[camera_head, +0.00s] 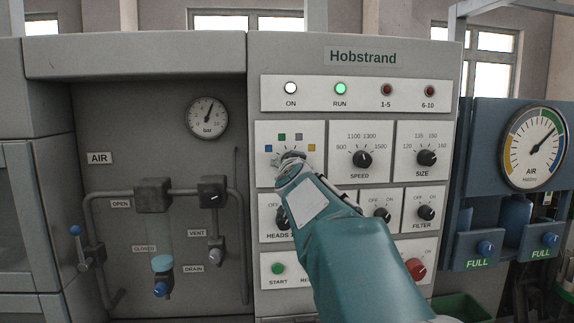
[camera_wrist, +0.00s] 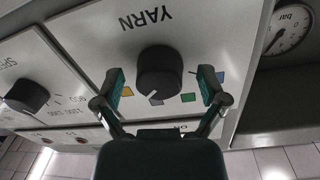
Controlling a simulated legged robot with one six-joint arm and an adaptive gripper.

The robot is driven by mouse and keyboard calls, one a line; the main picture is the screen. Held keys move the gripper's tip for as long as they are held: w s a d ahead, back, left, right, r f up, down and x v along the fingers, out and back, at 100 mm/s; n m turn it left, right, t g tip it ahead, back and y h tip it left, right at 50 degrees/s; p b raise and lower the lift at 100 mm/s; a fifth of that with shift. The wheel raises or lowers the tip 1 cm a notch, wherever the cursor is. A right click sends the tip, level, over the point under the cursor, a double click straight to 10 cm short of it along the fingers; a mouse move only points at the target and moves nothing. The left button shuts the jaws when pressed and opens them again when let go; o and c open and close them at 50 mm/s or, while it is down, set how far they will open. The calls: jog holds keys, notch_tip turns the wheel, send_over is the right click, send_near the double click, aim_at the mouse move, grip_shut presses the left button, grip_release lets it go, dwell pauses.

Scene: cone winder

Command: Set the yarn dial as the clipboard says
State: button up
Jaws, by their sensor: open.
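The yarn dial (camera_wrist: 159,72) is a black round knob on a pale panel, under an upside-down YARN label in the wrist view. A pale pointer mark on it faces down and slightly left, toward the grey square. Yellow, grey, green and blue squares lie around it. My gripper (camera_wrist: 162,82) is open, with one finger on each side of the knob; I cannot tell whether they touch it. In the head view my gripper (camera_head: 292,161) covers the dial, and the colour squares show above it. No clipboard is in view.
The speed dial (camera_head: 362,160) and size dial (camera_head: 427,158) sit to the right. The red knob (camera_head: 416,268) and green start button (camera_head: 278,268) are lower. Air pipes (camera_head: 120,194) run at left.

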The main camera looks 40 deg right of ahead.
jog(key=c, duration=1.2)
jog(key=shift+o, duration=0.2)
jog(key=shift+m, duration=1)
jog(key=o, duration=1.2)
jog(key=shift+c, duration=0.2)
